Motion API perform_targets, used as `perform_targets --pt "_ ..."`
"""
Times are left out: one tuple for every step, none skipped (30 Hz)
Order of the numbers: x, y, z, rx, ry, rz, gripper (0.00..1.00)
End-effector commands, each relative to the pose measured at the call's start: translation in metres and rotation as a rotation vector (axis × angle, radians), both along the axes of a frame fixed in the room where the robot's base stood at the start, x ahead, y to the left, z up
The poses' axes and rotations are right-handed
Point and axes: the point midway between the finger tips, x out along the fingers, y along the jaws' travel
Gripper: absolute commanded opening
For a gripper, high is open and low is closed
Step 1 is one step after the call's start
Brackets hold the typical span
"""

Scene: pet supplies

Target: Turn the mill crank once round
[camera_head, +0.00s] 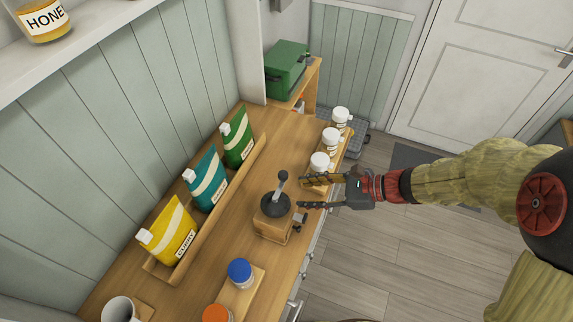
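The mill has a wooden box base (272,226) with a dark round top (275,205), and it stands on the wooden counter. Its grey crank (281,185) rises from the top, with a knob at the upper end. My gripper (303,193) reaches in from the right with two dark fingers spread apart and nothing between them. The fingertips are just right of the crank and, in this view, apart from it. The upper finger overlaps the base of a white-capped jar (319,162).
Green, teal and yellow pouches (206,180) stand in a wooden tray along the wall. White-capped jars (331,141) line the right edge behind my gripper. A blue-lidded jar (240,272), an orange lid (216,314) and a mug (119,309) are at the front. The counter left of the mill is clear.

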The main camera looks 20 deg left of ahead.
Motion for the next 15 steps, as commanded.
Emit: perform_targets --pt "0.013 0.005 0.011 0.037 0.022 -0.052 0.40" --pt "0.019 0.008 0.017 0.058 0.037 -0.080 0.40" --pt "0.026 0.010 0.024 0.081 0.059 -0.113 0.40" --pt "0.028 0.012 0.027 0.095 0.080 -0.133 0.40" --pt "0.029 0.013 0.029 0.104 0.098 -0.146 0.40" --pt "0.028 0.014 0.030 0.107 0.115 -0.149 0.40" --pt "0.028 0.014 0.030 0.107 0.122 -0.151 0.40" --pt "0.028 0.016 0.029 0.107 0.127 -0.152 0.40" --pt "0.027 0.019 0.028 0.106 0.131 -0.154 0.40" --pt "0.028 0.021 0.026 0.106 0.131 -0.154 0.40" --pt "0.028 0.025 0.025 0.106 0.131 -0.154 0.40" --pt "0.028 0.030 0.023 0.106 0.130 -0.153 0.40" --pt "0.027 0.034 0.021 0.104 0.130 -0.151 0.40" --pt "0.027 0.038 0.019 0.105 0.130 -0.151 0.40" --pt "0.028 0.044 0.016 0.104 0.129 -0.151 0.40"
